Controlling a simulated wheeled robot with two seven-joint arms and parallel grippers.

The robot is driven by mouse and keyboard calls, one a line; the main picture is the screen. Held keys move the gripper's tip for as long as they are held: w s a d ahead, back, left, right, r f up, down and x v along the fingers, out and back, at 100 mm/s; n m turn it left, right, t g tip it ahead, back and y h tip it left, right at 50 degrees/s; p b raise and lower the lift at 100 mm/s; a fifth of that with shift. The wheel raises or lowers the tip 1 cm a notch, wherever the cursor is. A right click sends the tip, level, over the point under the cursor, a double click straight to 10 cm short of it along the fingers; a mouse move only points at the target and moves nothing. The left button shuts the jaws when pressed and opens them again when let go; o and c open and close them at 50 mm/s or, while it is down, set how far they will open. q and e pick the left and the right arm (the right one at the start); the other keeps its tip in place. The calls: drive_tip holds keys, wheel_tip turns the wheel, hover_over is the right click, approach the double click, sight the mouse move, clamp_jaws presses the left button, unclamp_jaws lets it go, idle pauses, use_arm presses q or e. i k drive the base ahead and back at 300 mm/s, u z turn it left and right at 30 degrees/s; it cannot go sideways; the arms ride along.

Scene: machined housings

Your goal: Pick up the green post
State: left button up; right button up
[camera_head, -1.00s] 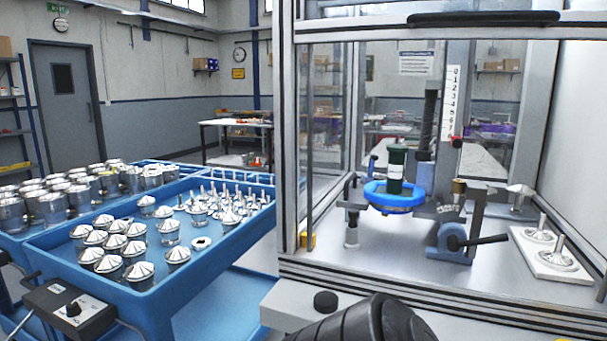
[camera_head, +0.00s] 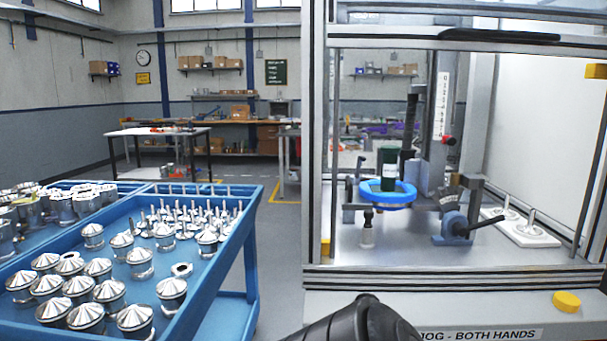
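The post's foot is hidden by the ring. Neither gripper's fingers show. A dark rounded part (camera_head: 362,322) at the bottom edge seems to be mine, well below and in front of the post.
Metal frame posts (camera_head: 316,140) and a front sill border the machine. A blue clamp with a dark lever (camera_head: 455,229) stands right of the ring. A white plate (camera_head: 530,236) with metal pegs lies farther right. A blue tray (camera_head: 217,262) of metal housings stands left.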

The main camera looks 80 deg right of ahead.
sight(389, 153)
drive_tip(key=z, duration=2.3)
